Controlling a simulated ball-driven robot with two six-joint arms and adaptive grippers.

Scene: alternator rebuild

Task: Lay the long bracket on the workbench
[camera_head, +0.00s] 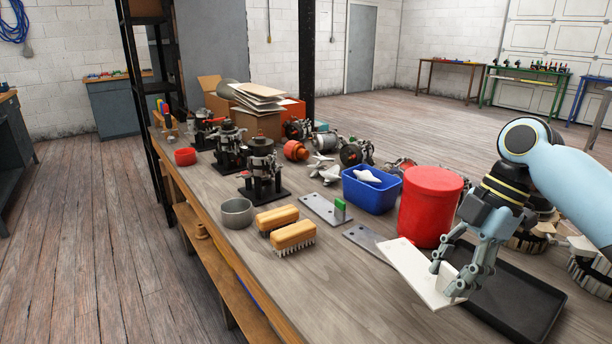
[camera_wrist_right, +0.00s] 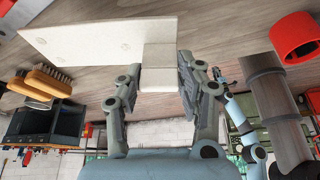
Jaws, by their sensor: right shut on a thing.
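The long bracket is a pale cream plate (camera_head: 412,266) with an angled end. It shows tilted in the head view, beside the left edge of the black tray. My right gripper (camera_head: 448,282) is shut on its right end. In the wrist view the bracket (camera_wrist_right: 105,45) reaches out to the left, with faint round marks on its face, and its short end sits between the fingers of my right gripper (camera_wrist_right: 160,72). Whether its lower edge touches the wooden workbench (camera_head: 345,295) I cannot tell. My left gripper is not in view.
A red canister (camera_head: 430,205) stands just behind the bracket, with a blue bin (camera_head: 371,189) further left. Flat grey plates (camera_head: 322,209) and two wooden brushes (camera_head: 292,236) lie to the left. The black tray (camera_head: 545,312) is at the right. The bench's front middle is bare.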

